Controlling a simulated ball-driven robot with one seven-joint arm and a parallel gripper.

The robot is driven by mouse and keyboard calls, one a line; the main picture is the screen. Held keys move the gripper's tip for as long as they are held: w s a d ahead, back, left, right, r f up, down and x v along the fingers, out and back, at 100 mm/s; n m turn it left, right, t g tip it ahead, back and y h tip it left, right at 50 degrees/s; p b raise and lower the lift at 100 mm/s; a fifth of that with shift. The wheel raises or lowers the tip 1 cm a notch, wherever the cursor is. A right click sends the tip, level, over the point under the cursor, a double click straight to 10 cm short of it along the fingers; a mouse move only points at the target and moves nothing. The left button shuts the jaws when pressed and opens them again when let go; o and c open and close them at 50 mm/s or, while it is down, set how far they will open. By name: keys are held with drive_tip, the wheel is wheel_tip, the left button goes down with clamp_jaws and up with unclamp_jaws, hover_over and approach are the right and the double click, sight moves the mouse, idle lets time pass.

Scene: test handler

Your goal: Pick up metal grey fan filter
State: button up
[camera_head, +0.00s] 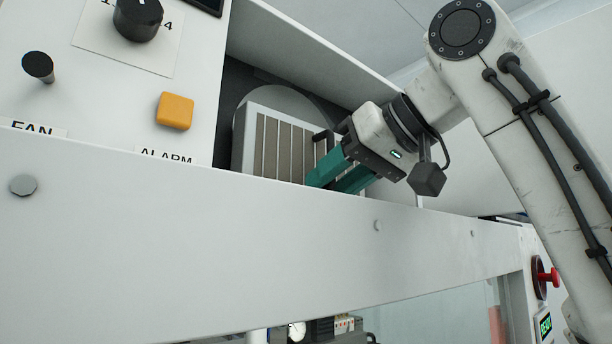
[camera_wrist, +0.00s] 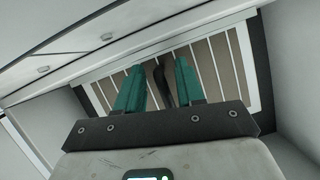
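The metal grey fan filter (camera_head: 258,140) is a box with a pale frame and grey-brown slatted front, standing in the recess behind the white front panel. Its lower part is hidden by that panel. My gripper (camera_head: 328,178) is in front of its right side, with green fingers pointing at the slats. In the wrist view, the filter (camera_wrist: 222,72) fills the space ahead of my gripper (camera_wrist: 158,78). The fingers are apart, with a dark handle (camera_wrist: 161,88) between them. I cannot tell whether either finger touches it.
The white front panel (camera_head: 200,235) runs just below my gripper. A control panel at the left carries a yellow button (camera_head: 175,111) and black knobs (camera_head: 138,18). A sloping white wall (camera_head: 300,55) bounds the recess above. A red button (camera_head: 548,277) is at the lower right.

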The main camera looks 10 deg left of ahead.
clamp_jaws()
idle(0.5)
